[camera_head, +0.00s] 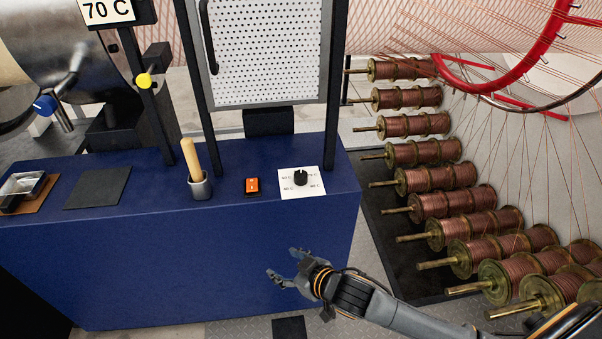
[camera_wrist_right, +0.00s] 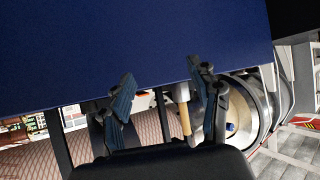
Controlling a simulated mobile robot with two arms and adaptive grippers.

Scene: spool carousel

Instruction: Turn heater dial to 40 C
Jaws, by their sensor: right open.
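The heater dial (camera_head: 300,177) is a small black knob on a white plate (camera_head: 315,188) with temperature marks around it, on top of the blue bench near its right end. The marks are too small to read surely, and I cannot tell where the knob points. My right gripper (camera_head: 283,268) is open and empty in front of the bench's front face, below and apart from the dial. In the right wrist view its two fingers (camera_wrist_right: 165,100) stand spread with nothing between them touching; the dial does not show clearly there. My left gripper is not in view.
An orange switch (camera_head: 252,187) sits left of the dial. A metal cup (camera_head: 200,188) with a wooden handle stands further left. A black-framed perforated panel (camera_head: 265,55) rises behind. Copper spools (camera_head: 437,178) stand at the right. The blue bench (camera_head: 150,245) has clear space in front.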

